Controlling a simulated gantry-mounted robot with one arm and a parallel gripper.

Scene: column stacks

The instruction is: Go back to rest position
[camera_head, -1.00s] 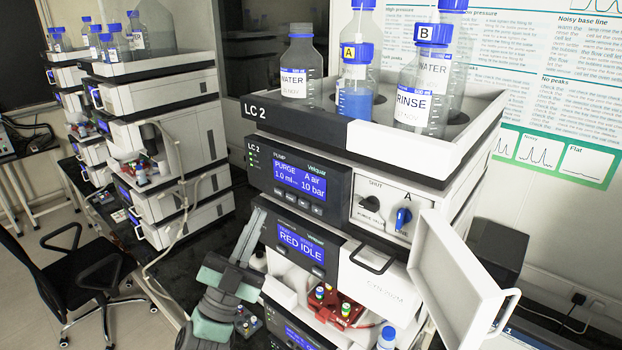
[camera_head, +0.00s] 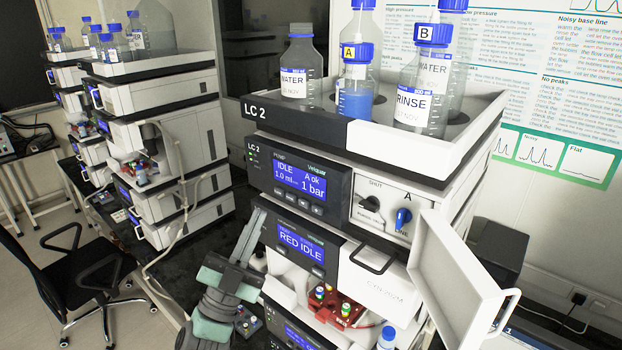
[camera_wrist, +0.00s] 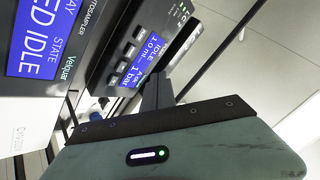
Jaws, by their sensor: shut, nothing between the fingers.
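My gripper (camera_head: 250,238) is shut and empty, pointing up beside the left front edge of the LC 2 stack (camera_head: 300,130). Its green-grey body shows low in the head view, left of the autosampler panel. In the wrist view the shut fingers (camera_wrist: 158,90) stick out past the dark bracket, close to the pump panel (camera_wrist: 140,60). I cannot tell whether they touch it. The pump display (camera_head: 299,180) reads IDLE, A ok, 1 bar.
An open white door (camera_head: 455,285) sticks out at the stack's right. A red vial tray (camera_head: 335,308) sits in the open bay. Bottles, including the RINSE bottle (camera_head: 420,90), stand on top. A chair (camera_head: 85,270) is at left. Dark bench lies between the stacks.

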